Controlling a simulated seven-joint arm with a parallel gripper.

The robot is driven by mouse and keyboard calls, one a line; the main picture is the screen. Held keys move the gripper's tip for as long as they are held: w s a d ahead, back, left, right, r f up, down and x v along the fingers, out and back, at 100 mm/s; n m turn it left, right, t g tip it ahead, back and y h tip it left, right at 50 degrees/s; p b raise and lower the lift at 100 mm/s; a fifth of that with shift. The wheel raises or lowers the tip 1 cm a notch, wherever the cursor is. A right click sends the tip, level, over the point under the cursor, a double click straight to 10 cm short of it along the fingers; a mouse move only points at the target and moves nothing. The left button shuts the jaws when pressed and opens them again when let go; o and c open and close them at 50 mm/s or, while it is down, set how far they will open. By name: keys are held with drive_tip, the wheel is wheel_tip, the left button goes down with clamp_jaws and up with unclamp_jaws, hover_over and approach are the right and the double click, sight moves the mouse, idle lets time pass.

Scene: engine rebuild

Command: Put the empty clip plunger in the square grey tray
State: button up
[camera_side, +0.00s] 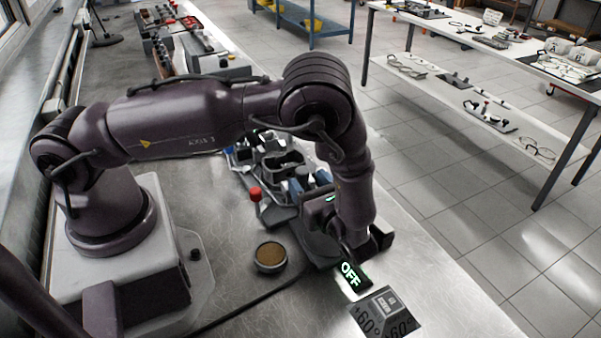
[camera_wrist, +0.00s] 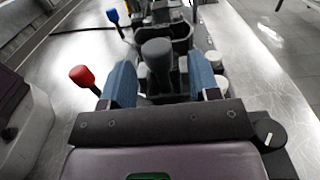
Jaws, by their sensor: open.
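My gripper (camera_wrist: 161,82) is open in the wrist view, with a blue finger on each side. A dark grey round-topped knob (camera_wrist: 157,55) stands between the fingers, with gaps at both sides; I cannot tell whether it is the clip plunger. A red-topped plunger (camera_wrist: 82,76) is left of the gripper, and a blue-topped one (camera_wrist: 112,16) is farther off at the upper left. The red top also shows in the side view (camera_side: 254,192). A grey open-topped holder (camera_side: 284,163) lies beyond the gripper; I cannot tell whether it is the square tray. My wrist hides part of this area.
A round dish with brown contents (camera_side: 270,257) sits on the metal bench. More trays of parts (camera_side: 200,45) stand farther along. Bench between dish and arm base is clear.

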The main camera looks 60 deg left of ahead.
drive_tip(key=d, duration=0.8)
drive_tip(key=shift+d, duration=0.25)
drive_tip(key=s+a+r+n+t+h, duration=0.1)
drive_tip(key=s+r+n+h, duration=0.3)
drive_tip(key=r, duration=0.5)
drive_tip(key=s+a+r+n+t+h, duration=0.2)
drive_tip(key=s+a+r+n+h, duration=0.1)
drive_tip(key=s+r+n+h, duration=0.2)
drive_tip(key=s+a+r+n+t+h, duration=0.1)
drive_tip(key=s+r+n+h, duration=0.3)
drive_tip(key=r+n+h, duration=0.4)
wheel_tip(320, 180, up, 5)
drive_tip(key=shift+s+a+h, duration=0.3)
drive_tip(key=shift+a, duration=0.35)
drive_tip(key=shift+o, duration=0.4)
drive_tip(key=shift+s+r+n+t, duration=0.35)
drive_tip(key=shift+s+n+t, duration=0.15)
drive_tip(key=shift+t, duration=0.3)
drive_tip(key=shift+d+f, duration=0.1)
